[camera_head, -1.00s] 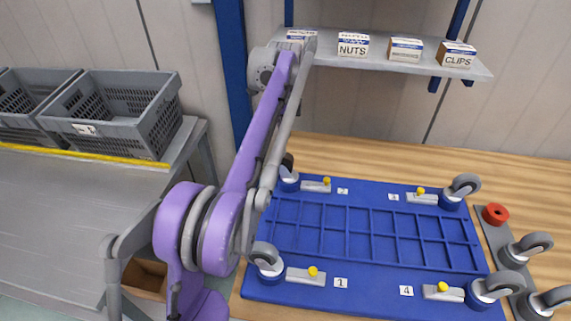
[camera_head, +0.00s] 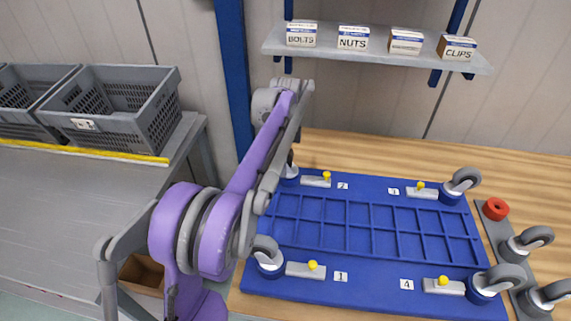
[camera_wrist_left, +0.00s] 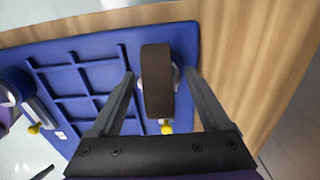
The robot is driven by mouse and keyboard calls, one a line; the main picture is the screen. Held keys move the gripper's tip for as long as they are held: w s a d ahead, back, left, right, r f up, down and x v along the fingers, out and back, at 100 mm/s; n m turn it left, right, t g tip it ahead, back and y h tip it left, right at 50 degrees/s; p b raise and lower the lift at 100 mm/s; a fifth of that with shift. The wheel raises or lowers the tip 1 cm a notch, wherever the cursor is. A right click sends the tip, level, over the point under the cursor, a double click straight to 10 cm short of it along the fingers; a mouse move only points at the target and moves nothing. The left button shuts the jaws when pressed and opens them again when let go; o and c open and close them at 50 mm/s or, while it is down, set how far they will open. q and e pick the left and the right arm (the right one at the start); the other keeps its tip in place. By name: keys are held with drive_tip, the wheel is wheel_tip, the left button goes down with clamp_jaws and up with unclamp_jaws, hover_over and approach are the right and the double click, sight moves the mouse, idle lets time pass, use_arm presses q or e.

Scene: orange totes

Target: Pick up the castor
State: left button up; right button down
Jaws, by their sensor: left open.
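A castor with a dark wheel (camera_wrist_left: 156,92) stands on a corner of the blue board (camera_wrist_left: 110,60) in the left wrist view. My left gripper (camera_wrist_left: 160,76) is open, one finger on each side of this wheel, with gaps visible. A yellow knob (camera_wrist_left: 166,127) shows just below the wheel. In the head view, my left arm reaches to the back left corner of the blue board (camera_head: 345,263), beside the label 2. The castor (camera_head: 290,174) there is mostly hidden behind the arm, as are the gripper's fingers. My right gripper is not in view.
Other castors stand at the board's front left (camera_head: 268,258), front right (camera_head: 492,284) and back right (camera_head: 460,184). A grey strip (camera_head: 488,230) at right holds a red ring (camera_head: 495,209) and more castors. A shelf (camera_head: 375,54) with boxes hangs above.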

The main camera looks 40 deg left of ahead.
use_arm(q)
clamp_jaws()
idle(0.5)
wheel_tip(320, 180, up, 10)
drive_tip(key=shift+r+p, duration=0.1)
drive_tip(key=shift+p, duration=0.4)
